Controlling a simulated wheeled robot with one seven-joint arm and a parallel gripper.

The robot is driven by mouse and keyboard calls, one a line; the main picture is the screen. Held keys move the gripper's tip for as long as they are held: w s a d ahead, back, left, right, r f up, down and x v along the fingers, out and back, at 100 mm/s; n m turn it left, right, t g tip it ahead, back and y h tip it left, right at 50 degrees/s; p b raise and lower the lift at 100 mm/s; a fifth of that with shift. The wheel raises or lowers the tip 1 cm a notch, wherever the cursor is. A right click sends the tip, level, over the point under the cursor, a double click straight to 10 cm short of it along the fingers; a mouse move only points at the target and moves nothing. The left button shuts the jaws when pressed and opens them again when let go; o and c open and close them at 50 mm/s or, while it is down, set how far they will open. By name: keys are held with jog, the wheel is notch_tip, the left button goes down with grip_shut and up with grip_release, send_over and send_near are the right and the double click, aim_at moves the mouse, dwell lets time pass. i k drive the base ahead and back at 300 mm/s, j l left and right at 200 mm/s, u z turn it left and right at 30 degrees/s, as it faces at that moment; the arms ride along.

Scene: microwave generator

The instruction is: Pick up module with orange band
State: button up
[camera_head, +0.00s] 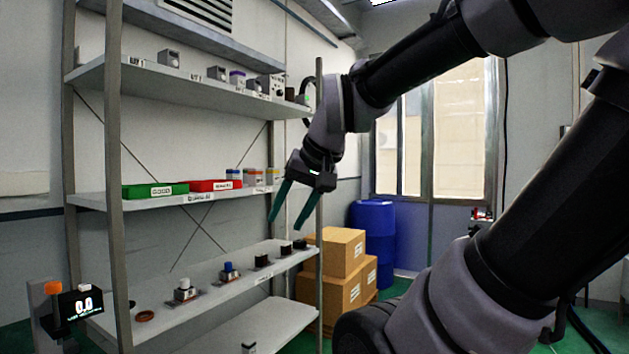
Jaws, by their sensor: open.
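My gripper (285,224) is open and empty, with its two green fingers pointing down in front of the right end of the shelf rack. On the middle shelf, just left of my gripper, stand several small modules. One has a blue band (234,175), and one near the right end shows a yellow-orange band (272,174). They are too small to tell for sure which has the orange band. My wrist and fingers may hide part of that shelf end.
A green bin (155,190) and a red bin (214,185) sit on the middle shelf. The lower shelf (215,290) holds several small devices. The top shelf (140,75) holds several grey modules. Cardboard boxes (340,252) and a blue drum (373,222) stand behind right. A display (82,304) is at lower left.

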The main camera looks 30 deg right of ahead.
aim_at(254, 175)
jog(key=z, duration=0.35)
jog(key=i+l+u, duration=0.1)
jog(key=u, duration=0.3)
jog(key=i+l+u, duration=0.1)
jog(key=u, duration=0.3)
jog(key=i+l+u, duration=0.15)
jog(key=i+l, duration=0.2)
jog(key=i+l+u, duration=0.15)
jog(key=i+l, duration=0.15)
jog(key=l, duration=0.25)
jog(key=i+l+u, duration=0.15)
jog(key=i+l, duration=0.15)
jog(key=l, duration=0.2)
jog(key=i+l, duration=0.3)
jog(key=i, duration=0.1)
